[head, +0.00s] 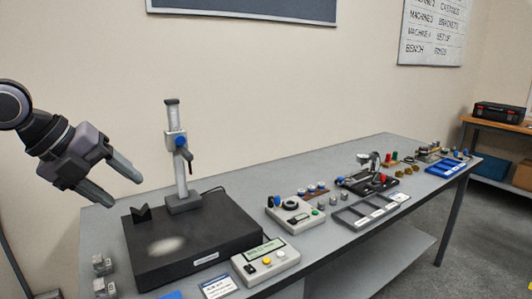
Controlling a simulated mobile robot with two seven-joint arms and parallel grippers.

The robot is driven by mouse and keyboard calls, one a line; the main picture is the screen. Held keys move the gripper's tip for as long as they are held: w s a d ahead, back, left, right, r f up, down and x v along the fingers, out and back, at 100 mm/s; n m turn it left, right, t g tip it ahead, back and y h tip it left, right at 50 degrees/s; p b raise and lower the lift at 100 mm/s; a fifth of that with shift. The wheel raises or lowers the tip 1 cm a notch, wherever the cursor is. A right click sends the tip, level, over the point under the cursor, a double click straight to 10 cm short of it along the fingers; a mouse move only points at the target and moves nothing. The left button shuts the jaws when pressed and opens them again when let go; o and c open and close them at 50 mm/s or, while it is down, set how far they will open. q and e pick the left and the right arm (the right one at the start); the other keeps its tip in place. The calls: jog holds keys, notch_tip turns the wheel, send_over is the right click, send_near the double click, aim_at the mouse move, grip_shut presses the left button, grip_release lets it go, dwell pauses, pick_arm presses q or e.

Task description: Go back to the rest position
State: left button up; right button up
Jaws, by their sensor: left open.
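My left gripper (112,184) comes in from the left, above the left end of the grey bench (345,150). Its two fingers are apart and nothing is between them. It hangs in the air to the left of the measuring stand (182,160), a grey post with a blue clamp on a black plate (175,250). The gripper looks clear of the stand and the plate. My right gripper does not show.
A grey box with buttons (265,262), a round-dial device (295,213) and a sorting tray (370,209) stand along the bench's front. Small metal blocks (103,266) lie at the near left. A blue tray (446,167) is at the far right.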

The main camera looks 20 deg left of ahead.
pick_arm(q)
jog(key=w+d+f+h, duration=0.1)
jog(key=d+f+h, duration=0.2)
jog(key=d+h, duration=0.3)
jog(key=w+d+f+n+t+h, duration=0.1)
jog(key=d+f+h, duration=0.3)
jog(key=d, duration=0.4)
jog(key=w+d+f+h, duration=0.1)
jog(key=d+f+h, duration=0.25)
jog(key=d, duration=0.35)
jog(key=s+a+f+n+t+y, duration=0.1)
jog(key=a+f+n+t+y, duration=0.2)
jog(key=f+n+t+y, duration=1.1)
jog(key=s+f+n+g, duration=0.5)
jog(key=s+f, duration=0.2)
jog(key=f, duration=0.3)
jog(key=s+f+n+g, duration=0.5)
jog(key=s+f+g, duration=0.1)
jog(key=f, duration=0.4)
jog(key=shift+s+d+f+y, duration=0.2)
jog(key=shift+s+d+y, duration=0.15)
jog(key=shift+s, duration=0.3)
